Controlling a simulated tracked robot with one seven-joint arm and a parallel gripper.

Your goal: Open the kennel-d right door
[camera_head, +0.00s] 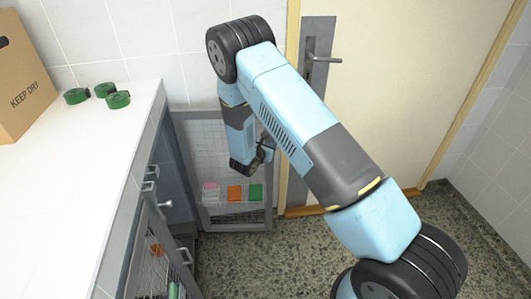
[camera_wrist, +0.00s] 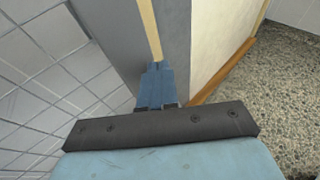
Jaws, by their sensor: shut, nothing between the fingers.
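My gripper (camera_head: 264,158) is beside the door's upper right part, partly hidden by my own wrist. I cannot tell whether it touches the door. In the wrist view my gripper's blue fingers (camera_wrist: 157,82) are together with nothing between them, in front of a grey surface and a pale strip.
A nearer mesh door (camera_head: 132,262) with metal handles is below the white counter (camera_head: 75,140). Several green rolls (camera_head: 118,100) and a cardboard box (camera_head: 22,85) are on the counter. A cream room door (camera_head: 405,75) is behind my arm. Speckled floor (camera_head: 240,265) is clear.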

